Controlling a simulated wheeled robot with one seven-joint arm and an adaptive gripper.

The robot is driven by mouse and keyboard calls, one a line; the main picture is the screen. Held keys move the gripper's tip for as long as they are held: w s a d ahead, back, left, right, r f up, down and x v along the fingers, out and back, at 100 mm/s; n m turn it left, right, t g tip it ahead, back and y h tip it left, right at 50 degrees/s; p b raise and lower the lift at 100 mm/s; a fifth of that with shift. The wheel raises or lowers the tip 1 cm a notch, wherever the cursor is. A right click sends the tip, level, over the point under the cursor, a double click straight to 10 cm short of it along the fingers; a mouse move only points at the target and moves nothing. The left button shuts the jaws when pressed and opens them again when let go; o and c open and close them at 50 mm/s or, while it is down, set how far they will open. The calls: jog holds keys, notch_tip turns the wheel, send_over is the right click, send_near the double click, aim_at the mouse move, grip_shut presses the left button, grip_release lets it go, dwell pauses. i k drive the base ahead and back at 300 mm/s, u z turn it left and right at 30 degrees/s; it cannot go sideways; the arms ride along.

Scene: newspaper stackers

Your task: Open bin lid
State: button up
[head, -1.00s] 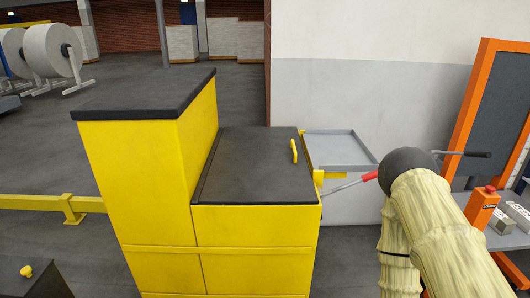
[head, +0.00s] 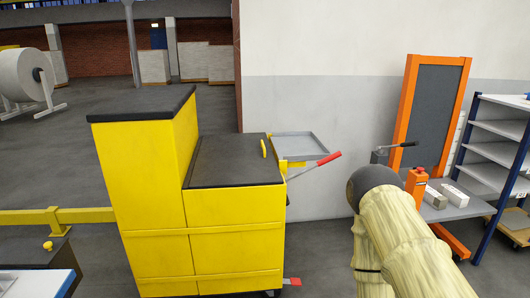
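A yellow bin (head: 235,218) stands left of centre in the head view. Its black lid (head: 232,160) lies shut and slopes down toward me. A small yellow handle (head: 264,148) is on the lid near its right edge. A taller yellow section (head: 140,170) with a flat black top (head: 143,104) adjoins the bin on the left. My arm, in pale ribbed sleeve with a dark rounded joint, is at the lower right, apart from the bin. My gripper does not show.
A red-handled lever (head: 328,159) and a grey tray (head: 300,146) project at the bin's right side. An orange-framed board (head: 432,105), a workbench (head: 455,206) and a blue-posted shelf (head: 495,150) stand right. A yellow rail (head: 25,217) runs left. Floor between bin and bench is open.

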aim_at(246, 159)
jog(key=z, duration=0.45)
jog(key=k, duration=0.15)
jog(key=u, duration=1.4)
jog(key=i, duration=1.1)
jog(key=z, duration=0.7)
